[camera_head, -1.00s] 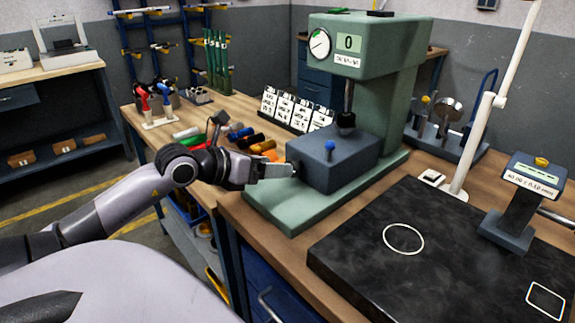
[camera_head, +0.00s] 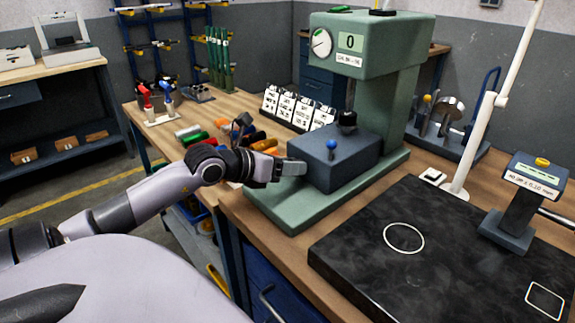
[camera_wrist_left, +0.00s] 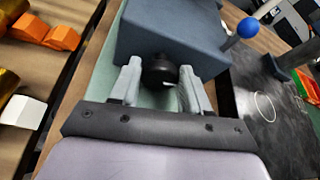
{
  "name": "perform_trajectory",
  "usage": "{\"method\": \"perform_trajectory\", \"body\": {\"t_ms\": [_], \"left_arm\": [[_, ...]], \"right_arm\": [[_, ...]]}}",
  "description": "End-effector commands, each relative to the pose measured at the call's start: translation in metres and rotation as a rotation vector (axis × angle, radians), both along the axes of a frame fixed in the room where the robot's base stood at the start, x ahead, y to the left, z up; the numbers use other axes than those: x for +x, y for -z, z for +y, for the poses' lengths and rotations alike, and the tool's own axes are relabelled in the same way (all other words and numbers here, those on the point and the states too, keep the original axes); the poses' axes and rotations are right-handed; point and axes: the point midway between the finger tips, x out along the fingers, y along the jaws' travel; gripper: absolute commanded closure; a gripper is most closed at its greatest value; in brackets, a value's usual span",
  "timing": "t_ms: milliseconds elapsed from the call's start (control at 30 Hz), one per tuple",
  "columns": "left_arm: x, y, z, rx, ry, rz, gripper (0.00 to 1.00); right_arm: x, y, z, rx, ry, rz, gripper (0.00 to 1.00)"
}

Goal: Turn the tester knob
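The tester is a green machine (camera_head: 385,45) with a dial, a display reading 0 and a dark grey block (camera_head: 340,160) on its base. The round black tester knob (camera_wrist_left: 159,70) sticks out of the block's near side in the left wrist view, with a small white mark on it. In the head view the knob is hidden by my left gripper (camera_head: 290,168). In the left wrist view the gripper's fingers (camera_wrist_left: 160,76) stand apart, one on each side of the knob; I see no clear grip on it. My right gripper is not in view.
A black slab (camera_head: 450,250) lies to the right, with a small display stand (camera_head: 515,205). A white lamp arm (camera_head: 490,100) rises at right.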

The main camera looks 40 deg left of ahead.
Motion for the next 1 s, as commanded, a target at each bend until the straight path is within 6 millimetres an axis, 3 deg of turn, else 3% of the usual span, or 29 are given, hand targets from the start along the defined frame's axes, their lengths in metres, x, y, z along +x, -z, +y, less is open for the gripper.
{"method": "perform_trajectory", "body": {"t_ms": [733, 767, 800, 833, 1000], "left_arm": [[0.0000, -0.0003, -0.0016, 0.135, 0.002, -0.013, 0.84], [0.0000, -0.0003, -0.0016, 0.135, 0.002, -0.013, 0.47], [-0.0001, -0.0004, -0.0015, 0.135, 0.002, -0.013, 0.34], [-0.0001, -0.0004, -0.0015, 0.135, 0.002, -0.013, 0.30], [-0.0002, -0.0003, -0.0015, 0.134, 0.001, -0.013, 0.30]], "right_arm": [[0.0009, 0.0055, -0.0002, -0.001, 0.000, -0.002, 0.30], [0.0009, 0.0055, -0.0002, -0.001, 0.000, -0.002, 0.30], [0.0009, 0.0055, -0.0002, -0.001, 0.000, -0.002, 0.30], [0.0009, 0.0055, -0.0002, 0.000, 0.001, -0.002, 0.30], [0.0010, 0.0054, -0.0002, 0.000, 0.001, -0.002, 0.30]]}}
